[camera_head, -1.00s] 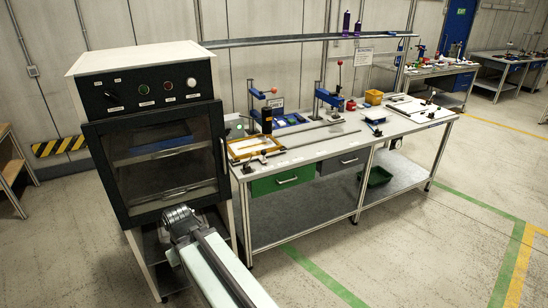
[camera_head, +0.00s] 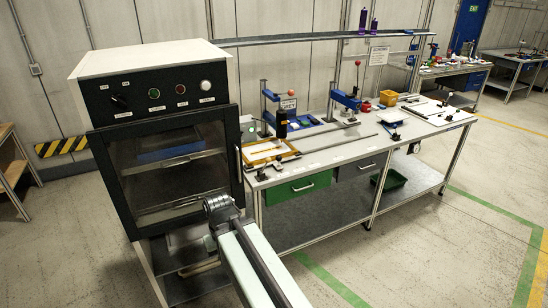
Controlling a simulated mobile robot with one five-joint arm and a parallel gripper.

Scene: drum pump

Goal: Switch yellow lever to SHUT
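I make out no yellow lever and no SHUT marking in this view. My arm reaches up from the bottom edge, a pale link ending in a dark ridged joint in front of the black cabinet (camera_head: 105,160). No gripper fingers show, so I cannot see whether they are open or shut. The cabinet has a glass door and a control panel (camera_head: 155,97) with a black knob, a green button, a red button and a white button. Its small labels are too blurred to read.
A workbench (camera_head: 340,152) with clamp presses, a wooden tray (camera_head: 290,150) and a yellow bin (camera_head: 388,98) stands right of the cabinet. A green drawer (camera_head: 298,188) sits under its top. Another bench is at the back right. The floor (camera_head: 430,245) at right is clear.

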